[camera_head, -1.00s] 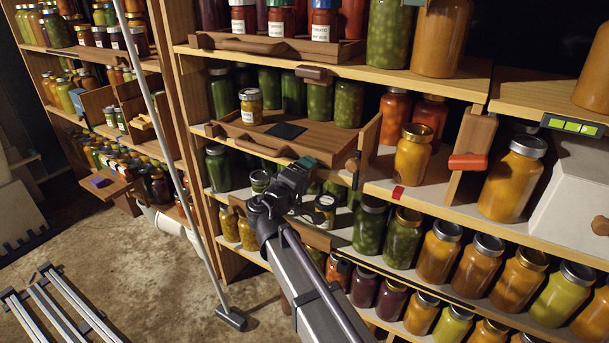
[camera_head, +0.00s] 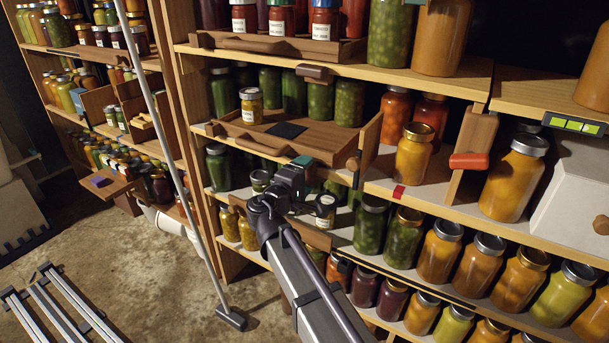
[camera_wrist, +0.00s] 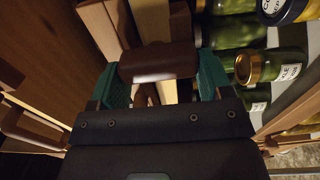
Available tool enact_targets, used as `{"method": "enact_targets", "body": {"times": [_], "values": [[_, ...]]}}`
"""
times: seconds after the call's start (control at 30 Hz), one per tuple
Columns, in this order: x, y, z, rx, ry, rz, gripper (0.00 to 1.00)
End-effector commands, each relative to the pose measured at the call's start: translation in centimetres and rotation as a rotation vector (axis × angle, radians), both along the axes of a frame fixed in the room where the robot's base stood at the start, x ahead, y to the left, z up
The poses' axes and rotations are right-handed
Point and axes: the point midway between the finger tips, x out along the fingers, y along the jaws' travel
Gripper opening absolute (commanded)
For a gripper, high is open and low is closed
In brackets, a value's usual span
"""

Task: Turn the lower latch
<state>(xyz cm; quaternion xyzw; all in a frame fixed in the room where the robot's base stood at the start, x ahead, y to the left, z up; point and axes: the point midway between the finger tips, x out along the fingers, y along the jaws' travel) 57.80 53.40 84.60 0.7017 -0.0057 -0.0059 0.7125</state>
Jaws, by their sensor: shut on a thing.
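In the wrist view, a dark brown wooden latch (camera_wrist: 160,62) sits between the two green fingers of my gripper (camera_wrist: 160,82). The fingers are shut on it, one at each side. In the head view, my gripper (camera_head: 298,178) is just below the front of the middle wooden tray, and the latch it holds is hidden behind it. Another brown latch (camera_head: 314,73) is on the shelf edge above. A small brown piece (camera_head: 353,160) shows to the right of my gripper.
The middle tray (camera_head: 335,143) holds a small labelled jar (camera_head: 251,106). Green jars (camera_head: 370,225) stand close to the right of my gripper, and a lidded jar (camera_wrist: 255,68) is close in the wrist view. A thin pole (camera_head: 185,170) stands to the left.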

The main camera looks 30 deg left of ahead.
Motion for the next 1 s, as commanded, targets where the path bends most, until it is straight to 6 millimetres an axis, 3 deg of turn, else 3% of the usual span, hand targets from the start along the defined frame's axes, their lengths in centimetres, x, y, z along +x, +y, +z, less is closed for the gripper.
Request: {"method": "enact_targets", "body": {"times": [0.3, 0.57, 0.67, 1.0], "values": [[0.0, 0.0, 0.0, 0.0, 0.0, 0.0, 0.98], [-0.4, 0.0, 0.0, 0.0, 0.0, 0.001, 0.98], [-1.9, -0.1, 0.0, 0.0, 0.0, 0.002, 0.98], [-9.7, 0.1, 0.0, 0.0, 0.0, 0.002, 0.98]]}}
